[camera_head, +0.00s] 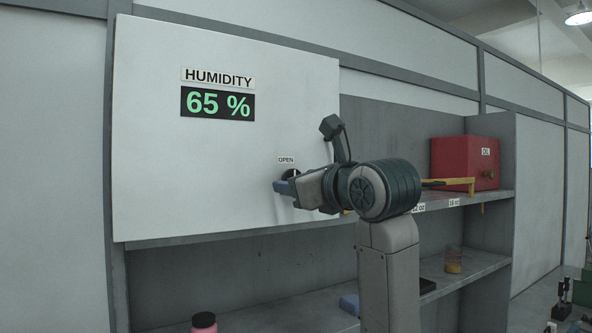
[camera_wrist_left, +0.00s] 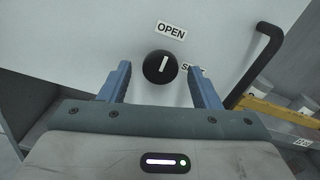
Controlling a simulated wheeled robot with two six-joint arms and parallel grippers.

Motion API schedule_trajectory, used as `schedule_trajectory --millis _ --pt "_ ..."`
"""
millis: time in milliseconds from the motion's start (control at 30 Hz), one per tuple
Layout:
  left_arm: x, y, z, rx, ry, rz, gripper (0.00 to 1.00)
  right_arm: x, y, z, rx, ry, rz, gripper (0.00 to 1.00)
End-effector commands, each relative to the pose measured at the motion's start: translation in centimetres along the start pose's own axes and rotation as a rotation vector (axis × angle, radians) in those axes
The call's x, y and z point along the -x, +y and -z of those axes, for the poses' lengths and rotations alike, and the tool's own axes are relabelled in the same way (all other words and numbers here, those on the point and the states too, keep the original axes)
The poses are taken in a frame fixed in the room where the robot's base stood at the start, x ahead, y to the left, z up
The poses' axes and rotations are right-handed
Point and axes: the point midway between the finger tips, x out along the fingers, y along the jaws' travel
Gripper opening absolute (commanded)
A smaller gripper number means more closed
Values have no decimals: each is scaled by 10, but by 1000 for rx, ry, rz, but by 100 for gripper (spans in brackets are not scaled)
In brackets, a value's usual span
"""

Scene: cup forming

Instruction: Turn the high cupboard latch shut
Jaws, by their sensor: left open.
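The latch is a round black knob (camera_wrist_left: 160,68) with a white mark on the white cupboard door (camera_head: 220,150). Its mark points up toward the OPEN label (camera_wrist_left: 171,31). A second label to its right, starting with S, is partly hidden by a finger. My left gripper (camera_head: 284,187) is at the door in the head view, with the knob (camera_head: 292,174) mostly hidden behind it. In the left wrist view my left gripper's blue fingers (camera_wrist_left: 158,80) are open, one on each side of the knob, with gaps visible. My right gripper is not in view.
A black bar handle (camera_wrist_left: 258,65) stands on the door to the right of the knob. A sign on the door (camera_head: 217,103) reads humidity 65 %. A red oil box (camera_head: 465,163) and a yellow object (camera_head: 450,183) are on the shelf at right. A pink-topped bottle (camera_head: 204,321) stands below.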

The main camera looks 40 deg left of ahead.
Motion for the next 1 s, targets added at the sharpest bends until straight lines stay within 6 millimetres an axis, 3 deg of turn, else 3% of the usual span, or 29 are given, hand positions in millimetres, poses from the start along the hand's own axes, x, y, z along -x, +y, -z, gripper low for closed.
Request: schedule_trajectory --millis 133,500,533,767,1000 --pt "-12 0 -1 0 0 -2 57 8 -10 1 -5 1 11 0" --pt "-16 0 0 1 0 1 57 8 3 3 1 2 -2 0" --pt "-16 0 0 1 0 1 55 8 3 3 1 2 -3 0" --pt "-16 0 0 0 0 1 12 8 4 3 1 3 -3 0" --pt "-16 0 1 -16 0 1 12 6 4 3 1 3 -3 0"
